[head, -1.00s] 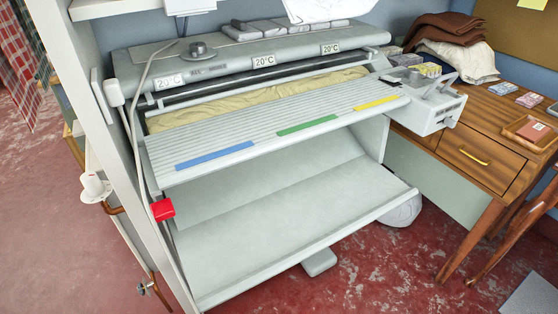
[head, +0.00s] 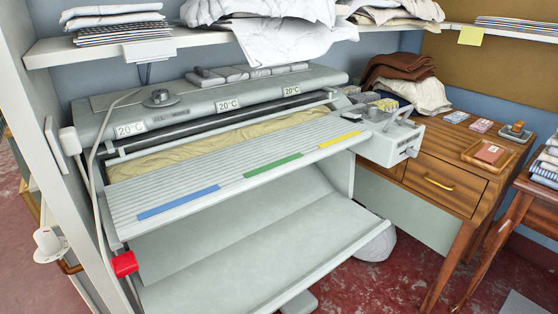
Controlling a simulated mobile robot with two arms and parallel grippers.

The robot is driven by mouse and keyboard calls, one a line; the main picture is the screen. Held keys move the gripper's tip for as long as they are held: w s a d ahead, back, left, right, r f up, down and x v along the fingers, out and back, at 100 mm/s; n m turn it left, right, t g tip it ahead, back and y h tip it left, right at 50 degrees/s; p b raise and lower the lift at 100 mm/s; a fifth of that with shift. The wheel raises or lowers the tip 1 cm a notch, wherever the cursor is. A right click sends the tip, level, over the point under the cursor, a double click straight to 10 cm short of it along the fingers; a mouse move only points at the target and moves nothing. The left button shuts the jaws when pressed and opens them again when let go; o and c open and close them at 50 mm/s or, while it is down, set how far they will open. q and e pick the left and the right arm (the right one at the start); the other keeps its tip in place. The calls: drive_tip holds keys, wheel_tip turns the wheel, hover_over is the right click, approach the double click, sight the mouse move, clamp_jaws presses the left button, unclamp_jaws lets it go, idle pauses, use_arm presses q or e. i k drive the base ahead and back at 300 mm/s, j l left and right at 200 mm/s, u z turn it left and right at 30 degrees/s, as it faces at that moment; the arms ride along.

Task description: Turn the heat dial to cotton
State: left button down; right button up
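The rotary ironer (head: 220,107) stands in the middle of the head view, with a padded yellowish roller (head: 230,143) behind a ribbed feed board (head: 200,175). A round grey dial (head: 159,97) sits on top of its cover at the left; its markings are too small to read. A control box (head: 395,137) with a lever is at the ironer's right end. Neither of my grippers is in view.
A shelf (head: 100,48) with folded linen and draped white cloth (head: 285,35) overhangs the ironer. A wooden desk (head: 450,150) stands at the right with brown and cream cloths and small boxes. A red box (head: 124,264) hangs at the ironer's front left.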

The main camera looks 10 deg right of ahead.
sight(372, 109)
drive_tip(key=i+l+u, duration=0.2)
drive_tip(key=l, duration=0.35)
drive_tip(key=i+l+u, duration=0.2)
drive_tip(key=l, duration=0.35)
drive_tip(key=l+u, duration=0.2)
drive_tip(key=l, duration=0.4)
